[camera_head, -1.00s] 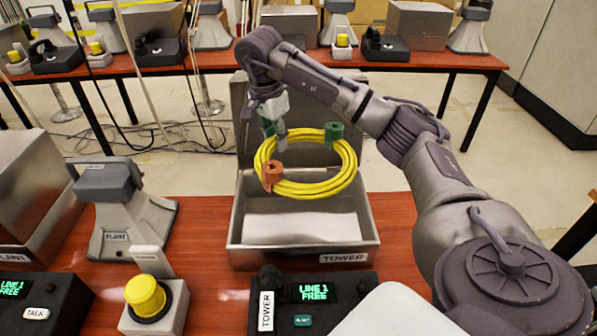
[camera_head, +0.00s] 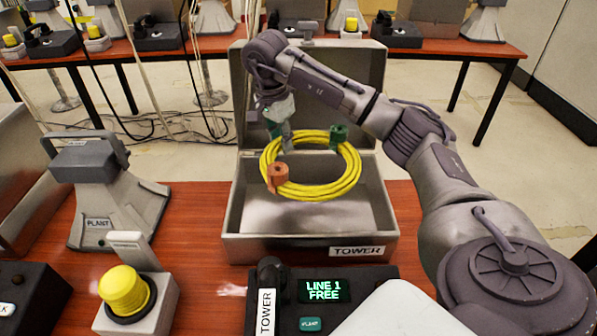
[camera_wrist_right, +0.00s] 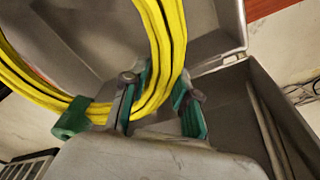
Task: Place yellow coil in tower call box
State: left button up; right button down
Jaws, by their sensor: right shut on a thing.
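The yellow coil (camera_head: 340,186) is a ring of cable with a green clip and an orange clip on it. My right gripper (camera_head: 279,140) is shut on the left side of the coil and holds it over the open tower call box (camera_head: 234,228), a grey metal box labelled TOWER with its lid raised behind. In the right wrist view the green-padded fingers of my right gripper (camera_wrist_right: 158,100) straddle the coil (camera_wrist_right: 168,50), with the box walls around. The coil appears above the box floor; how far cannot be told. My left gripper is not in view.
A black TOWER phone unit (camera_head: 345,272) stands in front of the box. A yellow button (camera_head: 124,290) and a grey PLANT horn (camera_head: 105,200) stand to the left. Another table (camera_head: 440,47) with similar phones stands behind.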

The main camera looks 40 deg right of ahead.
aim_at(283, 199)
notch_tip(283, 199, down, 17)
jog(key=shift+r+p, duration=0.15)
jog(key=shift+p, duration=0.5)
jog(key=c, duration=0.9)
grip_release()
jog(key=shift+r, duration=0.15)
jog(key=r, duration=0.4)
jog(key=a+r, duration=0.1)
jog(key=r, duration=0.2)
jog(key=r+b, duration=0.1)
jog(key=r, duration=0.3)
jog(key=shift+a+r, duration=0.25)
jog(key=shift+r, duration=0.1)
jog(key=shift+s, duration=0.1)
